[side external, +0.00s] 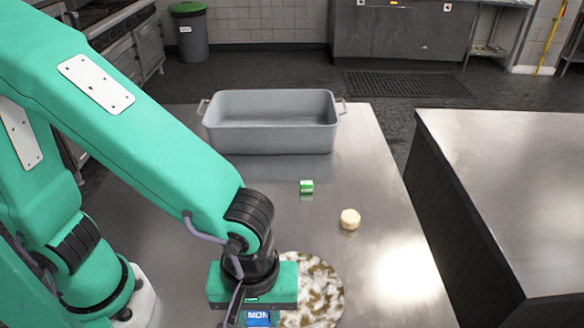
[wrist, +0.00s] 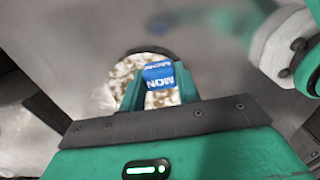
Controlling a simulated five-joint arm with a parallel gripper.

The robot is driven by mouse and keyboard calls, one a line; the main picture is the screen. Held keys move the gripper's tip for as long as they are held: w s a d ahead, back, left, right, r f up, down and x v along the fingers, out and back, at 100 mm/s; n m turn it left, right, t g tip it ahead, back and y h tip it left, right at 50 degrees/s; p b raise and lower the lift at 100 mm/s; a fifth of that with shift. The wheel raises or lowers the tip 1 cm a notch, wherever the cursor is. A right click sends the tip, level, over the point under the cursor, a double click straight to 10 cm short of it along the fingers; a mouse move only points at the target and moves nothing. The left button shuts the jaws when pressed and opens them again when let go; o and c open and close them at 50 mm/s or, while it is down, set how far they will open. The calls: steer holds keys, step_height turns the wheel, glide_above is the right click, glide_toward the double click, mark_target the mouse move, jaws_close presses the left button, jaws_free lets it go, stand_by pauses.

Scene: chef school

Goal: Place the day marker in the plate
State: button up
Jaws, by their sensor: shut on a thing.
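The day marker (wrist: 159,75) is a small blue block with white "MON" lettering. My gripper (wrist: 157,88) is shut on it, one green finger on each side. In the side external view the marker (side external: 258,318) shows below my gripper at the bottom edge, partly cut off. The plate (side external: 318,285) is round, mottled white and brown, and lies on the steel table just right of my gripper. In the wrist view the plate (wrist: 115,78) appears behind the marker and is partly hidden by it and the fingers. I cannot tell the marker's height above it.
A green block (side external: 306,187) and a pale round piece (side external: 349,219) sit on the table beyond the plate. A grey roasting pan (side external: 270,142) stands at the table's far end. Another steel counter (side external: 515,190) is across a gap at right. The table's right side is clear.

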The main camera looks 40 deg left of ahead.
steer(key=shift+w+f, duration=0.1)
steer(key=w+a+f, duration=0.1)
steer(key=w+f, duration=0.1)
steer(key=w, duration=0.1)
steer(key=w+a+f, duration=0.1)
steer(key=w+f, duration=0.1)
steer(key=w, duration=0.2)
steer(key=w+a+f, duration=0.1)
steer(key=w+f, duration=0.2)
steer(key=w, duration=0.1)
steer(key=shift+a, duration=0.4)
steer(key=shift+f, duration=1.95)
steer(key=shift+f, duration=0.1)
steer(key=o, duration=1)
steer(key=shift+c, duration=0.2)
step_height(320, 180, up, 12)
